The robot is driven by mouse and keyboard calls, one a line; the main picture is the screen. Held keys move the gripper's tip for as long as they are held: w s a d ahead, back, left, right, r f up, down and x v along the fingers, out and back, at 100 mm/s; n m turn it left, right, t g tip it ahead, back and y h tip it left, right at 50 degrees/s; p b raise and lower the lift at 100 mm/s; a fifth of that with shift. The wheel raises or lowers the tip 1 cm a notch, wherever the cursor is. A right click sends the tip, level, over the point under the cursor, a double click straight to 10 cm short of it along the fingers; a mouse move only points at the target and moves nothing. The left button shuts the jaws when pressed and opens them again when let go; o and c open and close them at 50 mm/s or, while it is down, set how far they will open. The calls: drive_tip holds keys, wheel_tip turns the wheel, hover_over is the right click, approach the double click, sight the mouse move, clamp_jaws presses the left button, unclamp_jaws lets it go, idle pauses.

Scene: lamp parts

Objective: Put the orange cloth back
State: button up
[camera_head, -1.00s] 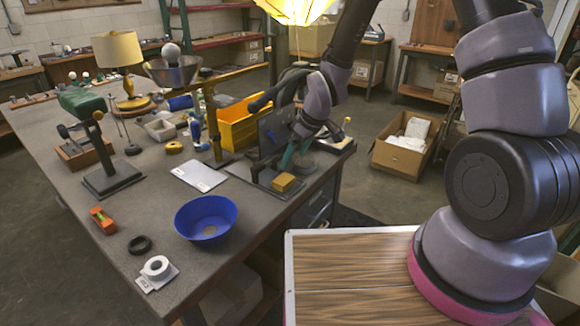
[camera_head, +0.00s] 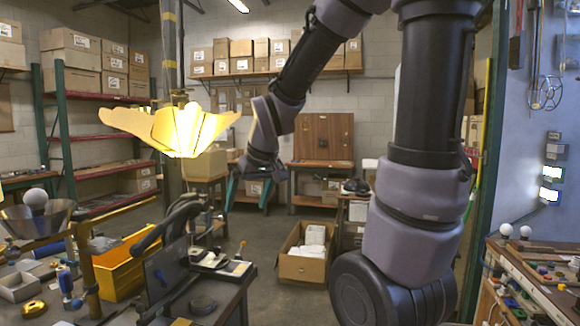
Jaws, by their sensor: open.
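I cannot make out an orange cloth in the head view. My gripper (camera_head: 261,196) hangs from the arm near the middle of the picture, its teal fingers spread apart. No thing shows between the fingers. In the picture it is above and to the left of an open cardboard box (camera_head: 290,268) on the floor. The box holds white packets.
A lit yellow lampshade (camera_head: 180,128) hangs above. A parts table (camera_head: 545,280) stands at right. Open floor shows around the box.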

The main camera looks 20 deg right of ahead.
drive_tip(key=s+d+r+m+t, duration=0.1)
drive_tip(key=s+d+r+m, duration=0.5)
drive_tip(key=s+r, duration=0.4)
drive_tip(key=s, duration=0.2)
drive_tip(key=shift+s+t, duration=0.35)
drive_tip(key=shift+t, duration=0.05)
